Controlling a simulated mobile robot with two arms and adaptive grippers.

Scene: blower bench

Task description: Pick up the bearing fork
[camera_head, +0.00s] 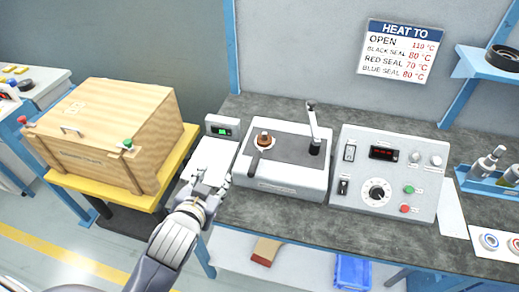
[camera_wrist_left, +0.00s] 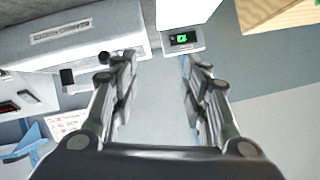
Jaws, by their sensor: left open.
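What looks like the bearing fork (camera_head: 254,161) has a dark handle pointing towards the front. It lies on the grey-topped white device (camera_head: 286,182), and its far end meets a pale ring under a copper-brown part (camera_head: 264,139). I cannot tell how the fork sits around that part. My left gripper (camera_head: 207,183) is to the left of the device, over the white scale, apart from the fork. In the left wrist view the left gripper (camera_wrist_left: 158,78) is open, with nothing between its fingers. My right gripper is not in view.
A scale with a green display (camera_head: 222,131) stands left of the device. A wooden crate (camera_head: 107,122) sits on a yellow-edged stand further left. An upright lever (camera_head: 312,122) rises at the device's right. A control box (camera_head: 388,174) stands beside it. The bench front is clear.

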